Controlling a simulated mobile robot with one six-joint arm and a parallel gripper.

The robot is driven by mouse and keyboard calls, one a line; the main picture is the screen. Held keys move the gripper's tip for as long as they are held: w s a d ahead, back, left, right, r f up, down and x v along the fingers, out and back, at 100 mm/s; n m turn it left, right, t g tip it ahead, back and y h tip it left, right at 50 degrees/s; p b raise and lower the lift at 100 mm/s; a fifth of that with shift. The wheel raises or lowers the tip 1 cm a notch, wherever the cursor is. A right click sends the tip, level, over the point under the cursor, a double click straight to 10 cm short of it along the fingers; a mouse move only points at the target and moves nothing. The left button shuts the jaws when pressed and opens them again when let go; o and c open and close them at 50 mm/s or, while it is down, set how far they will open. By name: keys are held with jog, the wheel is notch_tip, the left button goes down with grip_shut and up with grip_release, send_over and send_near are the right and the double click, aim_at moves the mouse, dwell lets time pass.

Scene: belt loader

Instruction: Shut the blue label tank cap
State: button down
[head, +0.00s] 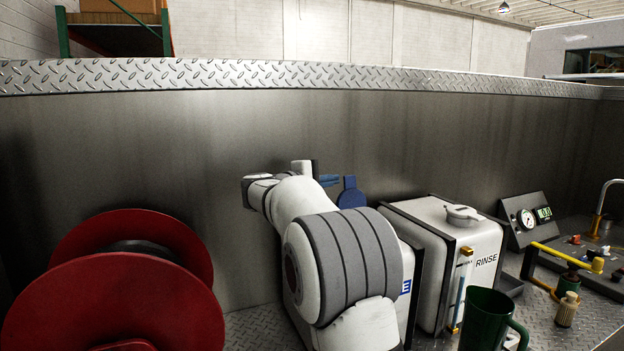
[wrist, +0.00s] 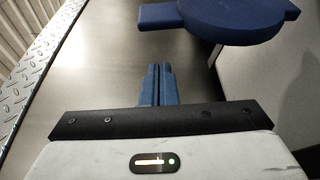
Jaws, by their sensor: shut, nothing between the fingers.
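The blue cap (head: 350,193) stands raised behind my arm in the head view. In the wrist view it is a round blue disc with side tabs (wrist: 235,20), at the top right. My gripper's blue fingers (head: 329,181) are shut and empty, just left of the cap in the head view. In the wrist view my gripper (wrist: 157,68) points up the picture, with a visible gap to the disc. The tank with a blue label (head: 405,287) is mostly hidden by my arm; only the label's end shows. The cap's hinge and the tank opening are hidden in the head view.
A green mug (head: 484,322), a gauge panel (head: 527,220) and a yellow handle (head: 560,254) are farther right. A red reel (head: 115,305) is at left. A metal wall (head: 130,150) runs behind.

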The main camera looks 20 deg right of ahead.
aim_at(351, 198)
jog(key=s, duration=0.2)
jog(key=s+r, duration=0.1)
jog(key=s, duration=0.1)
jog(key=shift+s, duration=0.1)
jog(key=shift+a+f, duration=0.1)
jog(key=shift+a, duration=0.05)
jog(key=shift+b, duration=0.3)
